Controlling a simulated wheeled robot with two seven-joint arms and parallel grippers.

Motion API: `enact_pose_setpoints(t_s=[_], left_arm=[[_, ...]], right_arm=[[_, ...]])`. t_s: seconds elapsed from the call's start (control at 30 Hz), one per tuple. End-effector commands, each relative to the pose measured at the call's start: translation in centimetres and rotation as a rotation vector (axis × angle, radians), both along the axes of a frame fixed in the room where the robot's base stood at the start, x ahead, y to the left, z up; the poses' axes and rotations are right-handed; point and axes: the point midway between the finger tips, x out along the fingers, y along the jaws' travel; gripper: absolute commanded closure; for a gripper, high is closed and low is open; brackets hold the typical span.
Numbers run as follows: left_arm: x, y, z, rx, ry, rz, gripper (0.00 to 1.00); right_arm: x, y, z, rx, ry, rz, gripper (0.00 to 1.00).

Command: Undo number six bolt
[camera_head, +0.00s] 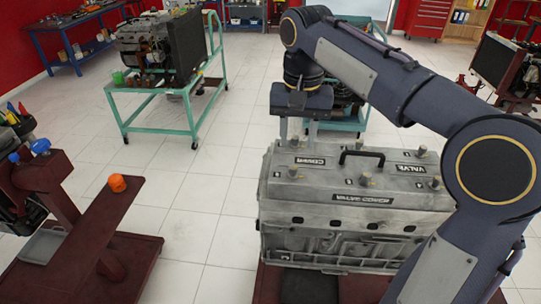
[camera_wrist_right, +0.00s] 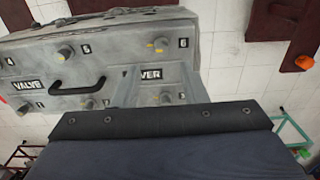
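The grey valve cover (camera_head: 330,190) lies on an engine block at the lower right, with numbered bolts and a black handle (camera_head: 362,155). Bolt six (camera_wrist_right: 157,46) shows beside its "6" label at the top right of the cover in the wrist view. In the head view it appears to be the near-left bolt (camera_head: 293,172). My right gripper (camera_head: 298,130) points down over the cover's far-left part, beyond bolt six. Its two fingers (camera_wrist_right: 158,88) are apart, with another bolt (camera_wrist_right: 166,98) seen between them. Nothing is held. My left gripper is not in view.
An orange cap (camera_head: 117,183) sits on a dark red stand (camera_head: 75,240) at the left. A green frame (camera_head: 190,130) carries another engine behind. White tiled floor lies between them. The cover's handle stands up beside my right gripper.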

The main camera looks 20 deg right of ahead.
Motion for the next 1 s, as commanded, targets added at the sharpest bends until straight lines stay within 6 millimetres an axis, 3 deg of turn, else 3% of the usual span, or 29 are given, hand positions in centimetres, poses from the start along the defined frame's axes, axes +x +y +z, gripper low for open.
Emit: enact_pose_setpoints(t_s=[0.17, 0.6, 0.97, 1.0], left_arm=[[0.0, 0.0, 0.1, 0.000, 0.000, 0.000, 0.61], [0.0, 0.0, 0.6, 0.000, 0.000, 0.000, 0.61], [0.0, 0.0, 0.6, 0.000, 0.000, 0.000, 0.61], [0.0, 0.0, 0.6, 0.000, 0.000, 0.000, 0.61]], right_arm=[[0.5, 0.1, -0.8, -0.015, 0.013, -0.015, 0.61], [0.4, 0.1, -6.9, -0.013, 0.011, -0.014, 0.61], [0.5, 0.1, -7.6, -0.012, 0.008, -0.013, 0.61], [0.5, 0.1, -7.6, -0.011, 0.007, -0.013, 0.66]])
